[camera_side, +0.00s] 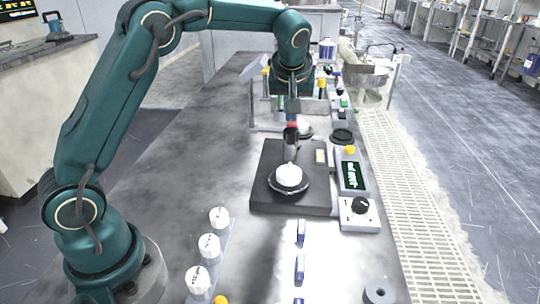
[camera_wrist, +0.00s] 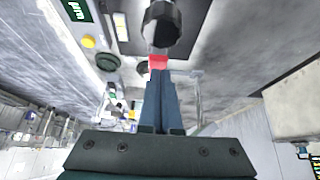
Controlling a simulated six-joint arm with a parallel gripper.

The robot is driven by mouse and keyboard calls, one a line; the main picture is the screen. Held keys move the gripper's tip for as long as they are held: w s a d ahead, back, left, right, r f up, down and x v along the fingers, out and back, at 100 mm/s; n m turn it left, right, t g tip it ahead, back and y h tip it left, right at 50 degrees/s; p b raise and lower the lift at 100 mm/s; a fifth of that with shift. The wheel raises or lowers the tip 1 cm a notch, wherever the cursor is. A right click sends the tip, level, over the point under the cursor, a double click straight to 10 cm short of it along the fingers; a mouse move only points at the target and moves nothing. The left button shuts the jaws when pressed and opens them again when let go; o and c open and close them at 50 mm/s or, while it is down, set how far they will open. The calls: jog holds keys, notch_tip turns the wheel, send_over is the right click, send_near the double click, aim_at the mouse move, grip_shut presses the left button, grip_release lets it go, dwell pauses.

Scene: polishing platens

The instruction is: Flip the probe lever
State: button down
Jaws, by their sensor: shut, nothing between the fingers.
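My gripper (camera_side: 293,106) points down above the back of a dark square platen unit (camera_side: 260,200). Its fingers are together and empty in the wrist view (camera_wrist: 159,80). What looks like the probe lever, a dark upright piece with a red tip (camera_side: 291,126), stands just below the fingertips. In the wrist view the red part (camera_wrist: 158,62) lies directly beyond the fingertips, with a dark rounded body (camera_wrist: 162,24) past it. I cannot tell whether the fingers touch the red part. A white dome (camera_side: 289,175) sits on a round dark dish on the platen unit, in front of the lever.
A green-lit display (camera_side: 354,175) and a box with a black knob (camera_side: 360,206) stand right of the platen unit. White-capped bottles (camera_side: 209,246) stand at front left. A rack with small items is behind the lever. The bench left of the platen is clear.

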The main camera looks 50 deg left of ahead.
jog(key=shift+s+d+f, duration=0.1)
jog(key=shift+f, duration=0.15)
jog(key=shift+s+d+f, duration=0.1)
jog(key=shift+s+f, duration=0.05)
jog(key=shift+f, duration=0.15)
jog(key=shift+w+a+r, duration=0.4)
jog(key=shift+w+a, duration=0.1)
jog(key=shift+r, duration=0.15)
dwell(0.3)
